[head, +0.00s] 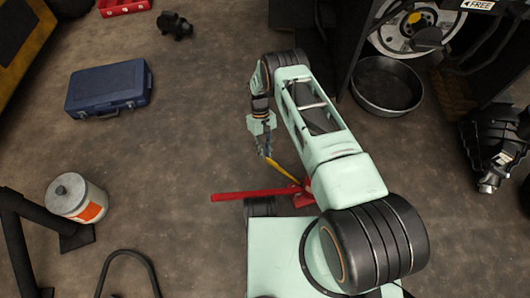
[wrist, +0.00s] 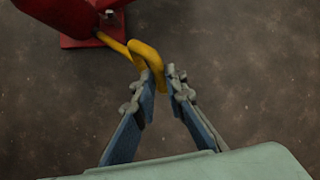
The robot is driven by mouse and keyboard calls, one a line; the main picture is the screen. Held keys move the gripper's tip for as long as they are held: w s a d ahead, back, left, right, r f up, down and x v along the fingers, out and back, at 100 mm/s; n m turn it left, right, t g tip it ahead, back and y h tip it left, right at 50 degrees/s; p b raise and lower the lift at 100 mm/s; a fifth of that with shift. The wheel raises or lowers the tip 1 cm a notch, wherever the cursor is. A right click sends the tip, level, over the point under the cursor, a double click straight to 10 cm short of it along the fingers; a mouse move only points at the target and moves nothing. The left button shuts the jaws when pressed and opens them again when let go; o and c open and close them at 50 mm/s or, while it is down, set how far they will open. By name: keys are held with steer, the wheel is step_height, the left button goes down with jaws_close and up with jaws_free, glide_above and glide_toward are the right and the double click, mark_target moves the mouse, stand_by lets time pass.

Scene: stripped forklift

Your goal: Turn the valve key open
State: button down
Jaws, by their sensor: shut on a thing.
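The valve key is a yellow bar (head: 285,171) that slants from my gripper (head: 266,150) down to a red valve body (head: 303,197). In the wrist view the key (wrist: 143,52) has a bent, looped end. My gripper (wrist: 161,78) is shut on this looped end, with part of the yellow between its blue-padded fingers. The other end of the key meets the red valve (wrist: 75,20) at the upper left, which stands on a red square base. My arm hides part of the valve in the head view.
A red pipe (head: 248,196) runs left from the valve. A blue case (head: 108,88) and a white canister (head: 76,198) stand on the floor at left. A dark round pan (head: 386,86) lies at upper right. The floor between case and gripper is clear.

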steer(key=shift+d, duration=0.1)
steer(key=c, duration=2)
jaws_free()
steer(key=shift+o, duration=0.2)
steer(key=v, duration=1.2)
steer(key=shift+s, duration=0.1)
steer(key=shift+r, duration=0.1)
step_height(320, 180, up, 15)
steer(key=p, duration=0.7)
